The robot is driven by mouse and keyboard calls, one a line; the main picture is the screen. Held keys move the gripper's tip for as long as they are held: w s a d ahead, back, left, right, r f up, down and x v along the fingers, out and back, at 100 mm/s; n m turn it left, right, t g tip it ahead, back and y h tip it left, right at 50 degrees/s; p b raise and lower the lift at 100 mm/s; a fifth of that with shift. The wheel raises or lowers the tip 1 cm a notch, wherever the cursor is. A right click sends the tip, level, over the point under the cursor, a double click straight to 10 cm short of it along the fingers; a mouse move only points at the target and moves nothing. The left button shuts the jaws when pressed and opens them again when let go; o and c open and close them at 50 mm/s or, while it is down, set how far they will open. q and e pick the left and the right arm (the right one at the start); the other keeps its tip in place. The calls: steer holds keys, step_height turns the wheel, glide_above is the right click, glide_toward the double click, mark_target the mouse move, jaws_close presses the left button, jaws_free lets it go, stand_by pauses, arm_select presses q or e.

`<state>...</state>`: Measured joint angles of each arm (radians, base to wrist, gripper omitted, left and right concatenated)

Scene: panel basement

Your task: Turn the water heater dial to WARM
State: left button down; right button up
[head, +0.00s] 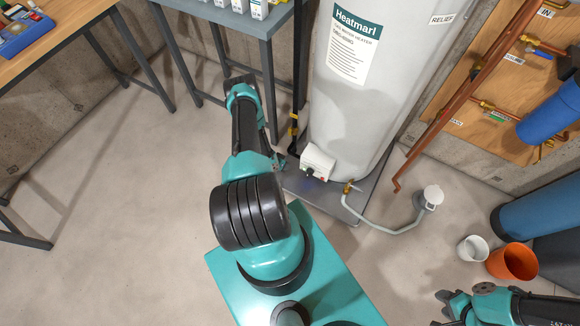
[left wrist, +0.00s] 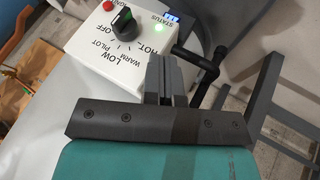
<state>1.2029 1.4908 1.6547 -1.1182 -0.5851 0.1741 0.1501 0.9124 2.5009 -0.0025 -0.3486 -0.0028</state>
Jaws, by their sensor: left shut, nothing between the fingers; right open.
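The water heater (head: 350,110) is a tall white tank labelled Heatmarl. Its white control box (head: 318,162) is low on the front and also shows in the left wrist view (left wrist: 90,45). The black dial (left wrist: 125,25) has a green mark on it; printed labels OFF, HOT, PILOT, WARM and LOW show near it. I cannot tell which label the dial points to. My left gripper (head: 279,161) is just left of the box; in the left wrist view its fingers (left wrist: 166,78) are shut and empty, apart from the dial. My right gripper (head: 438,308) is open and empty at the lower right.
A drain hose (head: 385,228) runs from the tank base to a floor drain. A white cup (head: 472,249) and an orange bucket (head: 512,262) stand right. A grey bench (head: 215,15) is behind my left arm.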

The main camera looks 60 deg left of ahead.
mark_target(309, 173)
arm_select(q)
steer(key=w+d+f, duration=0.5)
steer(key=w+f, duration=0.1)
steer(key=f, duration=0.1)
steer(key=shift+w+d, duration=0.35)
steer(key=shift+w+d+f, duration=0.15)
steer(key=shift+w+d, duration=0.05)
steer(key=shift+d, duration=0.2)
stand_by(0.8)
steer(key=shift+d+f, duration=0.25)
steer(key=shift+f, duration=0.25)
